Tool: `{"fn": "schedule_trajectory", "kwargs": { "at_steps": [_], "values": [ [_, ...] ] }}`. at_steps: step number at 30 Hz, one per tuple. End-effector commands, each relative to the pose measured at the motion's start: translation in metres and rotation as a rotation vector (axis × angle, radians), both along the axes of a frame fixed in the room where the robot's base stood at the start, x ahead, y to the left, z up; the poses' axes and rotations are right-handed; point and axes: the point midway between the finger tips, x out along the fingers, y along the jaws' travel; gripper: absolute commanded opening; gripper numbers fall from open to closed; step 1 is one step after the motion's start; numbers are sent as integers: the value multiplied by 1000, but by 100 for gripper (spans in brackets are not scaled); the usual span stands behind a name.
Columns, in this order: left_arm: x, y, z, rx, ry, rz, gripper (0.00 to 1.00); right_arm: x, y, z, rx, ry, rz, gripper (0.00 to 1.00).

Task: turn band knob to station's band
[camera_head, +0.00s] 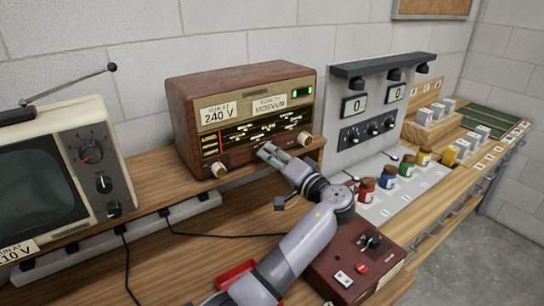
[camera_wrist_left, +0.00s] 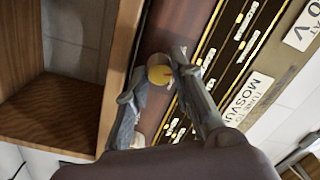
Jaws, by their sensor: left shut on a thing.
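A brown wooden radio (camera_head: 240,85) stands on the shelf. Its front has a lit-marked dial with a red pointer near the left end, a label reading "TUNE TO MOSVUN" and a "240 V" label. Cream knobs show at its lower left (camera_head: 218,169) and lower right (camera_head: 304,139). My left gripper (camera_head: 267,153) is at the lower front between these two and hides what it holds in the head view. In the left wrist view its fingers (camera_wrist_left: 158,72) are shut on a cream round knob (camera_wrist_left: 160,76). The knob's setting cannot be read. My right gripper is not in view.
A small television (camera_head: 60,165) with an antenna stands left. Several coloured jars and a meter panel (camera_head: 372,110) are right. Black cables lie on the wooden bench (camera_head: 180,265).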

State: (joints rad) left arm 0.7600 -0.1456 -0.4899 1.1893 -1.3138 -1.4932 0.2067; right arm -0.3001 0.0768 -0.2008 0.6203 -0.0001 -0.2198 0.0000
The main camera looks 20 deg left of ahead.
Motion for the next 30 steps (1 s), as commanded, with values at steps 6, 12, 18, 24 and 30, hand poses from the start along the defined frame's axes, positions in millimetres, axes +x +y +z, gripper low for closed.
{"fn": "schedule_trajectory", "kwargs": {
  "at_steps": [6, 12, 18, 24, 30],
  "values": [
    [0, -1, 1, 128, 162, -3, 0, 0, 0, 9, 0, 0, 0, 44],
    [0, -1, 2, 245, 313, -3, 0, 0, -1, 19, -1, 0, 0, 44],
    [0, -1, 2, 363, 463, -3, 0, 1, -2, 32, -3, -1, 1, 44],
    [0, 0, 2, 477, 609, -3, 0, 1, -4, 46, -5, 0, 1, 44],
    [0, 0, 1, 576, 738, -3, 0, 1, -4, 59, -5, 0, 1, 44]
  ]
}}
